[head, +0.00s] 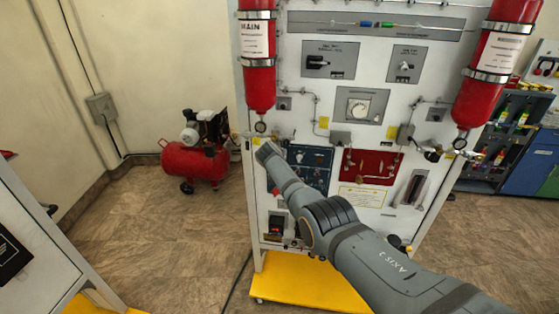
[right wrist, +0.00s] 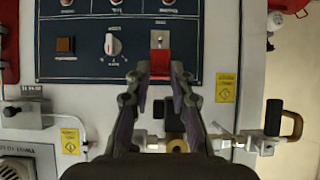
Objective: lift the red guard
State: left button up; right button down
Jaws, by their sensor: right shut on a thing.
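The red guard (right wrist: 160,63) is on the dark blue switch panel (right wrist: 85,68), below a small metal plate in the right wrist view. My right gripper (right wrist: 160,72) has its two fingertips on either side of the guard and is shut on it. In the head view my right arm reaches in from the lower right, and its far end (head: 267,152) is at the left edge of the blue panel (head: 312,168). The guard cannot be made out in the head view. My left gripper is not in view.
A white knob (right wrist: 113,44) and an orange square button (right wrist: 65,45) share the panel. A brass-ended valve fitting (right wrist: 176,143) sits under my fingers, with a handled valve (right wrist: 280,122) to the right. Two red cylinders (head: 259,85) (head: 492,75) hang on the board.

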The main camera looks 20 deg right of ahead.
jog(key=shift+r+g, duration=0.1)
jog(key=shift+g, duration=0.2)
dwell(0.5)
jog(key=c, duration=1.2)
grip_release()
jog(key=shift+w+d, duration=0.1)
jog(key=shift+w, duration=0.05)
